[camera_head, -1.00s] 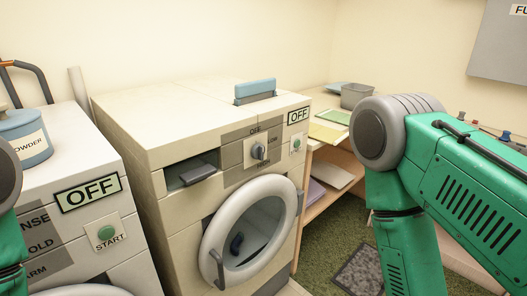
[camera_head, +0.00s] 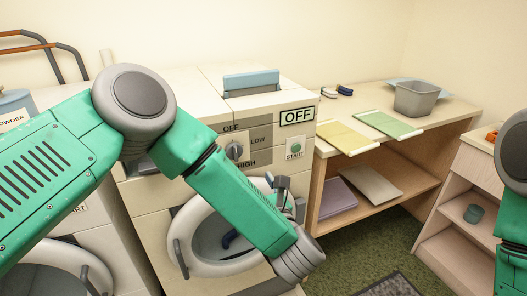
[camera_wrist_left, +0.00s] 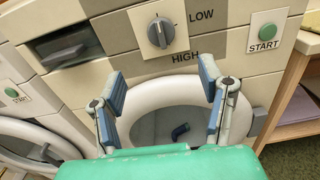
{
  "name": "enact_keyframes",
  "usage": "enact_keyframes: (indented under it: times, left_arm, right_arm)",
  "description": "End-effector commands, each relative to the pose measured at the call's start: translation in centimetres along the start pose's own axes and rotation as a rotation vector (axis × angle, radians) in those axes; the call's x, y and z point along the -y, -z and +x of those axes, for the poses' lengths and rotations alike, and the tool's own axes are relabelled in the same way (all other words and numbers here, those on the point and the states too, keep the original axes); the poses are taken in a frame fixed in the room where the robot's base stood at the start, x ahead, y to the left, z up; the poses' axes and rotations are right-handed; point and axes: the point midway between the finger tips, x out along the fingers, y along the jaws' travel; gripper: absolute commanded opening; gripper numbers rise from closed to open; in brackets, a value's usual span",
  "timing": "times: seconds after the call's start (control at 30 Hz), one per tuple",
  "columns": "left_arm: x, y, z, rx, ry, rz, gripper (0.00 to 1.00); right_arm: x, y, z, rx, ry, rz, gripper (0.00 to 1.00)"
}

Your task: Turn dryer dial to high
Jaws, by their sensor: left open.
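The dryer dial (camera_head: 234,151) is a grey knob on the front panel, between the labels OFF, LOW and HIGH. It also shows near the top of the left wrist view (camera_wrist_left: 161,31). The dryer (camera_head: 145,198) has a display (camera_head: 297,116) reading OFF. My left gripper (camera_wrist_left: 163,78) is open and empty, with its two blue-padded fingers apart. It is below the dial, in front of the round door (camera_wrist_left: 150,98), and does not touch the dial. In the head view my left forearm hides part of the panel and door. My right gripper is out of view.
A green START button (camera_head: 295,148) sits right of the dial. A wooden shelf unit (camera_head: 455,116) with folders and a grey bin (camera_head: 416,98) is at right. A second machine (camera_head: 70,228) stands at left.

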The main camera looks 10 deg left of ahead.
Motion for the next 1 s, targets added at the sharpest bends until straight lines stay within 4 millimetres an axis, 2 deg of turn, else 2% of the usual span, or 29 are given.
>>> enact_keyframes:
  times: [0.17, 0.47, 0.6, 0.8, 1.0]
  left_arm:
    - [0.0, 0.0, 1.2, -0.002, -0.014, -0.028, 0.63]
    - [0.2, 0.1, 5.8, 0.004, -0.018, -0.018, 0.63]
    - [0.7, -0.5, 8.6, 0.011, -0.011, -0.014, 0.63]
    - [0.8, -0.5, 11.7, 0.011, -0.01, -0.013, 0.63]
    - [0.6, -0.4, 13.2, 0.008, -0.008, -0.014, 0.63]
  right_arm:
    - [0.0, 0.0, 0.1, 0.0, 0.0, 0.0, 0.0]
    - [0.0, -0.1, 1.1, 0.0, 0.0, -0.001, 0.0]
    - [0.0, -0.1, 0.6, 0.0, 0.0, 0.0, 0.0]
    - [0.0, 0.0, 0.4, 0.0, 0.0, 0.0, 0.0]
    - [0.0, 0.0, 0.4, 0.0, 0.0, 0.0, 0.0]
